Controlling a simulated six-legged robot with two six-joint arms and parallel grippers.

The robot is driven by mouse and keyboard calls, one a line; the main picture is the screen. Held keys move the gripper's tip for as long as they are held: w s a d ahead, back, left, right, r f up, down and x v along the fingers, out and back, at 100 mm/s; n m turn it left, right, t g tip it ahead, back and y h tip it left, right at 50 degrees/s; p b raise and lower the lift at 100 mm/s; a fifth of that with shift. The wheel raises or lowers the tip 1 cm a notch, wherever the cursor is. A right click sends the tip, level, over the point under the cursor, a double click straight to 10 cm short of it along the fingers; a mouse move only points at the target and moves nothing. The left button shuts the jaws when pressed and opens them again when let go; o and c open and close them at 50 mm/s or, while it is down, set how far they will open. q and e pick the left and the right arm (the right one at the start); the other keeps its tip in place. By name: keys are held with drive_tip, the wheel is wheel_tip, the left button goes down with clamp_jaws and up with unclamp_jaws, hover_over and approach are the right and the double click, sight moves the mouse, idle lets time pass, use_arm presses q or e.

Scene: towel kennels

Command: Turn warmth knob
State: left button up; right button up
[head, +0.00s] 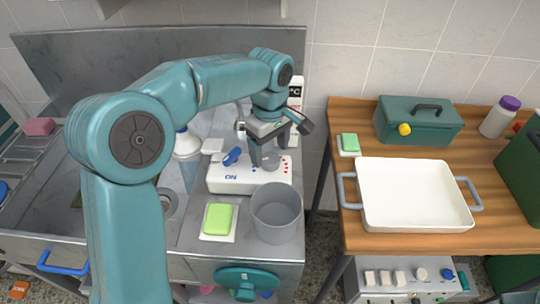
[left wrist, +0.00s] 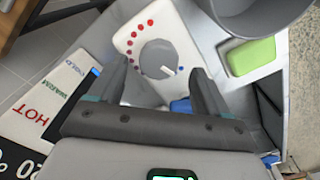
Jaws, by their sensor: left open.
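The warmth knob (left wrist: 158,58) is a round grey dial with a white pointer mark on a white control box (head: 235,180). Several red dots and some blue dots ring it in the left wrist view. The pointer mark faces right and slightly down there. My left gripper (head: 264,152) is above the box, pointing down at the knob, which shows partly behind it in the head view (head: 271,163). In the left wrist view its two fingers (left wrist: 158,78) are apart, one towards each side of the knob. Contact cannot be told. My right gripper is out of view.
A blue lever (head: 232,156) sits on the box, left of my gripper. A grey bucket (head: 277,215) and a green sponge (head: 217,219) stand in front. A card reading HOT (left wrist: 45,115) is behind. A wooden table (head: 420,240) with a white tray (head: 413,190) is right.

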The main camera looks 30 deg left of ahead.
sight(270, 162)
use_arm(q)
wheel_tip(270, 162, down, 2)
drive_tip(key=shift+w+f, duration=0.15)
drive_tip(key=shift+f, duration=0.15)
drive_tip(key=c, duration=1)
drive_tip(key=shift+c, duration=0.2)
